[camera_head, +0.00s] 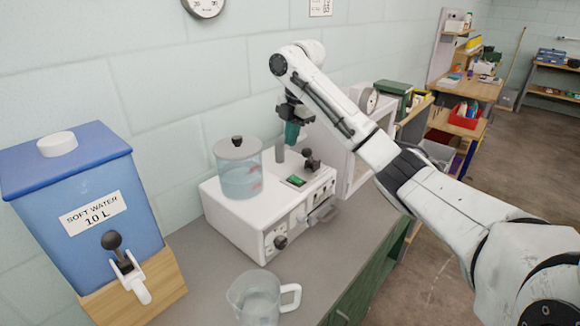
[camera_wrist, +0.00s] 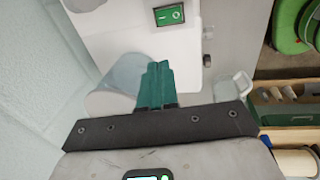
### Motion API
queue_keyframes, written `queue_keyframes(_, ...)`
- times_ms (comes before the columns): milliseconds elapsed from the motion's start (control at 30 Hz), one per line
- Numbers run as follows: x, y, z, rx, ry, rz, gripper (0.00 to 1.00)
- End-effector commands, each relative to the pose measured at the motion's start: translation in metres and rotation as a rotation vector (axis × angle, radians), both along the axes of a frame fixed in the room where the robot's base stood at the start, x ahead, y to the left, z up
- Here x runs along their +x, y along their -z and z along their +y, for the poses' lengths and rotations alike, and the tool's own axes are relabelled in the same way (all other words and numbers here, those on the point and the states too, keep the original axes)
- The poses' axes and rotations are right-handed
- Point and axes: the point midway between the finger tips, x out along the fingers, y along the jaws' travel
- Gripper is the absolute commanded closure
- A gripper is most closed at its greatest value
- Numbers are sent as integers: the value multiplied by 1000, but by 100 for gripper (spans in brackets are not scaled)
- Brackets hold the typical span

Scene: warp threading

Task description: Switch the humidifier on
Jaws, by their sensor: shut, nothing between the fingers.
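The humidifier (camera_head: 237,212) is a white box on the counter, with a clear lidded water tank (camera_head: 240,178) on top. A small green panel (camera_head: 295,181) shows on its top. In the wrist view a green rocker switch (camera_wrist: 169,15) with white marks sits on a white surface; I cannot tell which way it is pressed. My gripper (camera_head: 292,138) points down above the back of the box, behind the green panel and right of the tank. Its teal fingers (camera_wrist: 156,82) are together and empty, apart from the switch in the wrist view.
A blue soft water container (camera_head: 75,190) with a tap stands on a wooden stand at the left. A clear jug (camera_head: 256,297) stands in front of the humidifier. A dark-knobbed part (camera_head: 311,160) rises near my gripper. A white cabinet (camera_head: 352,170) stands to the right.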

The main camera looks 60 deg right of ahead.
Motion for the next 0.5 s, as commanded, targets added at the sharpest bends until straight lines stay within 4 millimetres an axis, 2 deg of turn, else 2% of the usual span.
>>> queue_keyframes(33, -9, -7, -11, -12, -5, 14, 100)
queue_keyframes(100, -15, -11, -18, -17, -12, 27, 100)
queue_keyframes(233, -17, -6, -21, -18, -19, 33, 100)
queue_keyframes(367, -14, 12, -20, -14, -20, 33, 100)
queue_keyframes(500, -10, 40, -20, -14, -19, 32, 100)
